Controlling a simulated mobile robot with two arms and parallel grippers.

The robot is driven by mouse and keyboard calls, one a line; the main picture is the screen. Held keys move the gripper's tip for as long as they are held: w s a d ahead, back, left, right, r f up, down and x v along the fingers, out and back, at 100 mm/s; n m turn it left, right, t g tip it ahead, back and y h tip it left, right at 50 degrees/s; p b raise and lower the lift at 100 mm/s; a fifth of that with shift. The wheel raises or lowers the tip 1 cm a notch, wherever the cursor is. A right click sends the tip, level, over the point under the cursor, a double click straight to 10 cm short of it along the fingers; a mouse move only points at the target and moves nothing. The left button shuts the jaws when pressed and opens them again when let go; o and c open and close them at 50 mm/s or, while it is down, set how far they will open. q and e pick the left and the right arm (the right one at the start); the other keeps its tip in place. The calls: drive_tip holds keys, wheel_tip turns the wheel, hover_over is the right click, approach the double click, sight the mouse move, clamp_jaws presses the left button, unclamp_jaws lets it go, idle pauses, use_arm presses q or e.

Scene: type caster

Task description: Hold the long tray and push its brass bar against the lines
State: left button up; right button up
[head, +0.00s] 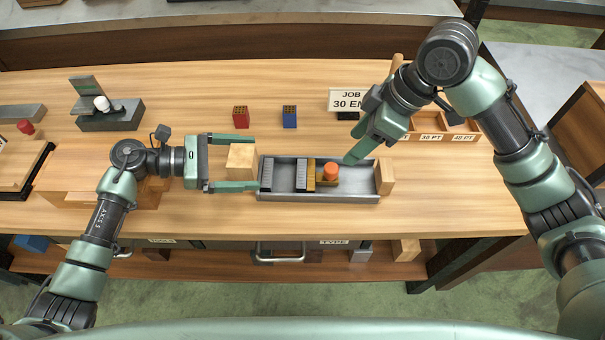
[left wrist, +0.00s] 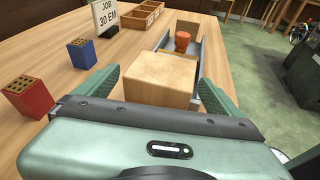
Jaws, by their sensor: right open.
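The long grey tray (head: 345,195) lies on the bench, with a wooden block (head: 241,158) at its left end and another wooden piece (head: 386,177) at its right end.
A red block (head: 240,117) and a blue block (head: 289,117) stand behind the tray. A "JOB 30 EM" sign (head: 348,100) and a wooden compartment box (head: 440,125) are at the back right. The bench front edge runs close before the tray.

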use_arm(q)
drive_tip(key=v, duration=1.2)
drive_tip(key=shift+f, duration=0.1)
